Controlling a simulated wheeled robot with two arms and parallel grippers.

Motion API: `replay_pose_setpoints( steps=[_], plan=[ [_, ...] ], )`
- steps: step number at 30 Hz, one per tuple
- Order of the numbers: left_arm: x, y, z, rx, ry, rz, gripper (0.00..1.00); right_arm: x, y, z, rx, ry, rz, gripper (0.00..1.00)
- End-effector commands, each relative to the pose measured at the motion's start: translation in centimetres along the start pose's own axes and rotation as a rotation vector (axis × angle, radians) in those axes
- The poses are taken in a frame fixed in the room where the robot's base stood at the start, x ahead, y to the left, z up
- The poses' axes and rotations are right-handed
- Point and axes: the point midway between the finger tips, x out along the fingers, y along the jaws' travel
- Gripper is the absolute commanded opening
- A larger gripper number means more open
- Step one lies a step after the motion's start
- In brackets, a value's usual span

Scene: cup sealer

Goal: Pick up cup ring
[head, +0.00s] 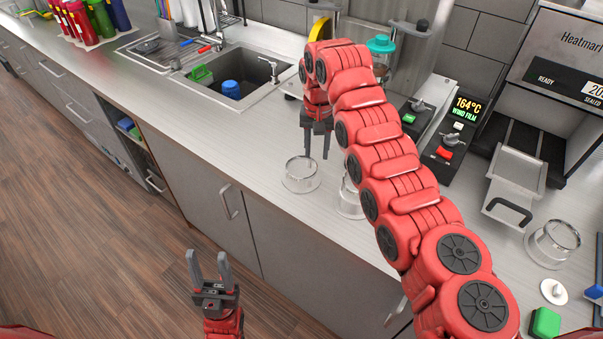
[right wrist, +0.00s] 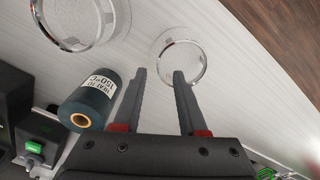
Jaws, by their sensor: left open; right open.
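A clear round cup ring (head: 300,176) with a shiny rim stands on the counter. My right gripper (head: 317,155) is open, pointing down just above and behind it. In the right wrist view, a clear round piece with a silver rim (right wrist: 163,47) lies past my open fingertips (right wrist: 159,73); the right fingertip overlaps its near edge. A second clear piece (head: 349,205) is partly hidden by my right arm. A larger clear rimmed piece (right wrist: 78,44) shows at upper left in the wrist view. My left gripper (head: 208,257) is open and empty, over the floor.
A dark labelled roll (right wrist: 95,98) lies left of my right fingers. Another clear rimmed cylinder (head: 553,243) stands at the right, near the sealer's tray (head: 518,172). A sink (head: 240,75) is at the back left. The front counter left of the ring is clear.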

Motion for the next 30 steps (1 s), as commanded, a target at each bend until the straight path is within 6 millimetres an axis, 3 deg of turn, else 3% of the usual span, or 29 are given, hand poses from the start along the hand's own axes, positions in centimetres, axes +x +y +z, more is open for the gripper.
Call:
replay_pose_setpoints(
  steps=[6,12,21,30],
  plan=[
    [1.2,-0.1,-0.2,0.0,0.0,0.0,0.5,2.5,0.1,0.0,0.0,-0.002,0.001,0.41],
    [2.3,-0.1,-0.4,0.0,0.0,0.0,0.5,3.7,0.1,-0.2,0.001,-0.002,0.002,0.41],
    [4.3,-0.2,-0.7,0.0,0.0,0.0,0.5,7.6,0.1,-0.4,0.002,-0.004,0.004,0.41],
    [4.3,-0.2,-0.7,0.0,0.0,0.0,0.5,8.3,0.1,-0.6,0.001,0.001,0.002,0.41]
  ],
)
